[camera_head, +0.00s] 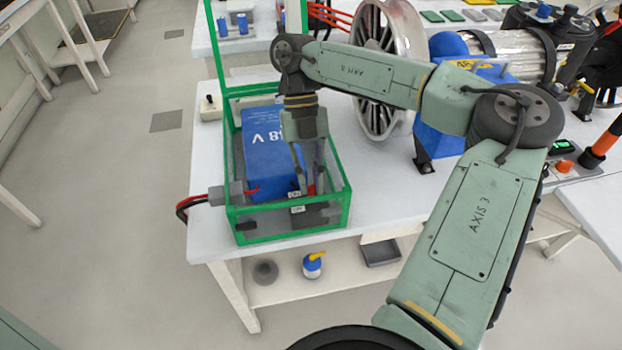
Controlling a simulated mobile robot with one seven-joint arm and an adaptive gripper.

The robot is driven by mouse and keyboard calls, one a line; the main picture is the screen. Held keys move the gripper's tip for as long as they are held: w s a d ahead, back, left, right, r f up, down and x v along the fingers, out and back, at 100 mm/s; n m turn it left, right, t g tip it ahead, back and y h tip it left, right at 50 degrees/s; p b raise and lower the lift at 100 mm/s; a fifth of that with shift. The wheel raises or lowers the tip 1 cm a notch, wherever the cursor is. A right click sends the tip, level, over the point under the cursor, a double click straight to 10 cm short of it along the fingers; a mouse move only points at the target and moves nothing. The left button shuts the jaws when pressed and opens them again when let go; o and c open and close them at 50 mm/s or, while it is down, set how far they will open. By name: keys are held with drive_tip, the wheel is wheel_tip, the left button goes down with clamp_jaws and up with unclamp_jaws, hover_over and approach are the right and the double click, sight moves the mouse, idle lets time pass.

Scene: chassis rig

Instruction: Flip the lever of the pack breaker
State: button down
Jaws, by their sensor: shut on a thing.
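A blue battery pack (264,135) with white lettering sits in an open box with a green frame (243,226). Small white labels (297,209) mark the breaker at the near side of the box, in front of the pack. My gripper (312,190) reaches down into the box from above, at the right of the pack. Its fingers are closed around a small red piece, the breaker lever (311,189), which shows only in part. The fingers hide most of the lever, so its exact tilt cannot be told.
The green lid frame (211,45) stands upright behind the box. A grey connector with red and black cables (213,196) sticks out at the left. A spoked wheel (377,105) and a motor on a blue stand (432,142) are to the right. The white table (215,255) is clear at front left.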

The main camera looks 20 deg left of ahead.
drive_tip(key=shift+w+a+g+h, duration=0.15)
drive_tip(key=shift+g+h, duration=0.15)
drive_tip(key=shift+g, duration=0.1)
drive_tip(key=shift+f, duration=0.1)
drive_tip(key=c, duration=1.6)
unclamp_jaws()
drive_tip(key=v, duration=1.2)
